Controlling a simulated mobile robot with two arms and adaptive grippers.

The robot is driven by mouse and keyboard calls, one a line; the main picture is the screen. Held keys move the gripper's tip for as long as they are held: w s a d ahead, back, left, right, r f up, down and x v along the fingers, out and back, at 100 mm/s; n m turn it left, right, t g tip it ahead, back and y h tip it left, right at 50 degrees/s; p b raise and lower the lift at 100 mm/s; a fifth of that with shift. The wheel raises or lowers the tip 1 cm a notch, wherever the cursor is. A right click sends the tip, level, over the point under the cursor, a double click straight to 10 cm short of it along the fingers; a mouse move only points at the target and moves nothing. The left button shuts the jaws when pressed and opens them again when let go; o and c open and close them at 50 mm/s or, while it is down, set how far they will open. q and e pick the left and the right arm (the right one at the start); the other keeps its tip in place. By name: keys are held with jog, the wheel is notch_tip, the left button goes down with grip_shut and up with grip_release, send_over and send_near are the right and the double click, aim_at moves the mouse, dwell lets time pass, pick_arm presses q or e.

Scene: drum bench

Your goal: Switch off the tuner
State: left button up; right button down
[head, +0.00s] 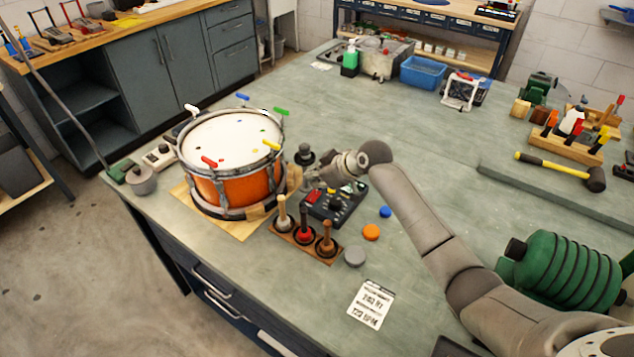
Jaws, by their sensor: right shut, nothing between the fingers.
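The tuner, a small black box (339,207) with a red patch and small knobs or buttons, lies on the bench just right of the drum. My right gripper (308,178) is shut and empty, at the tuner's far left edge, between it and the drum. My wrist hangs over the tuner's far side and hides part of it. I cannot tell whether the fingers touch the tuner or its switch. My left gripper is not in view.
An orange drum (223,186) with coloured keys stands on a wooden board to the left. A wooden rack (304,243) of three handled tools sits in front of the tuner. Orange (371,232), blue (385,211) and grey (355,256) discs and a printed card (371,304) lie nearby.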

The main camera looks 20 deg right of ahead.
aim_at(318, 194)
jog(key=shift+d+f, duration=0.2)
jog(key=shift+f, duration=0.8)
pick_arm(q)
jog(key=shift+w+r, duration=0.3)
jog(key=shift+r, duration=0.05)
pick_arm(e)
jog(key=shift+f, duration=0.35)
jog(key=shift+w+d+f+b, duration=0.2)
jog(key=shift+f+b, duration=0.1)
jog(key=shift+f, duration=0.15)
jog(key=shift+s+r, duration=0.15)
pick_arm(q)
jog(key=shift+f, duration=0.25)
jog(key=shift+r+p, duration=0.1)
jog(key=shift+p, duration=0.25)
pick_arm(e)
jog(key=shift+a, duration=0.15)
